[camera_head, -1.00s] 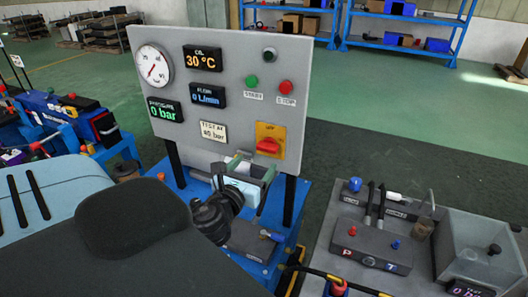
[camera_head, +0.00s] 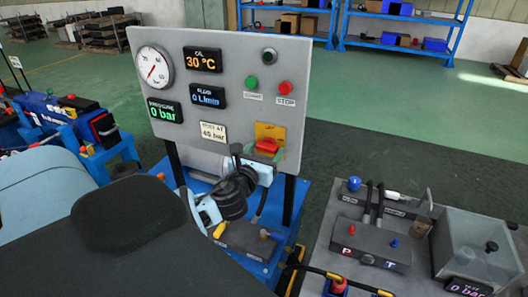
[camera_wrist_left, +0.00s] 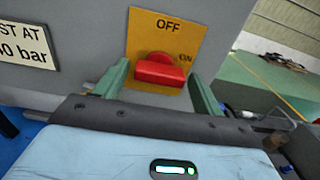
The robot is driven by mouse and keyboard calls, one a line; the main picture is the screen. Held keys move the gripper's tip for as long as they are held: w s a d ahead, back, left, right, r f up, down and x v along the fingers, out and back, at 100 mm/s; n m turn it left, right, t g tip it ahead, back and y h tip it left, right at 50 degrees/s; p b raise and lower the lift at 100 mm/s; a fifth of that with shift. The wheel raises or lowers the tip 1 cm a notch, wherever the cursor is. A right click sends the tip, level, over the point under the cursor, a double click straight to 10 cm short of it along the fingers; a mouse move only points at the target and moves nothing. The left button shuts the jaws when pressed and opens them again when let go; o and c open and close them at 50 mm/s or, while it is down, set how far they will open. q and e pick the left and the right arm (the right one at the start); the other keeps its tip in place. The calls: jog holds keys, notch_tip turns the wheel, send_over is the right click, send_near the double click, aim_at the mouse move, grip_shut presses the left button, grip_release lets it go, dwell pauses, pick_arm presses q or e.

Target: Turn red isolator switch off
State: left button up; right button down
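The red isolator switch (camera_head: 267,146) sits on a yellow plate (camera_head: 270,130) at the lower right of the grey panel. In the left wrist view, the red handle (camera_wrist_left: 160,70) lies horizontal. The plate (camera_wrist_left: 165,30) reads OFF at the top and ON at the right. My left gripper (camera_head: 266,155) is at the switch. In the left wrist view, its two green fingers (camera_wrist_left: 160,76) stand apart, one on each side of the red handle, with small gaps showing. Whether the fingertips touch the plate cannot be told. My right gripper is not in view.
The grey panel (camera_head: 220,125) carries a round gauge (camera_head: 153,67), displays, a green button (camera_head: 252,82) and a red button (camera_head: 286,88) above the switch. A label plate (camera_head: 213,132) is left of it. A bench with a clear tank (camera_head: 480,245) stands at right.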

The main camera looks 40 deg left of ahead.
pick_arm(q)
jog(key=c, duration=0.8)
jog(key=shift+o, duration=0.2)
jog(key=shift+n, duration=0.4)
jog(key=n, duration=0.8)
jog(key=shift+n, duration=0.3)
jog(key=n, duration=0.4)
jog(key=shift+a+r, duration=0.1)
jog(key=shift+n, duration=2.2)
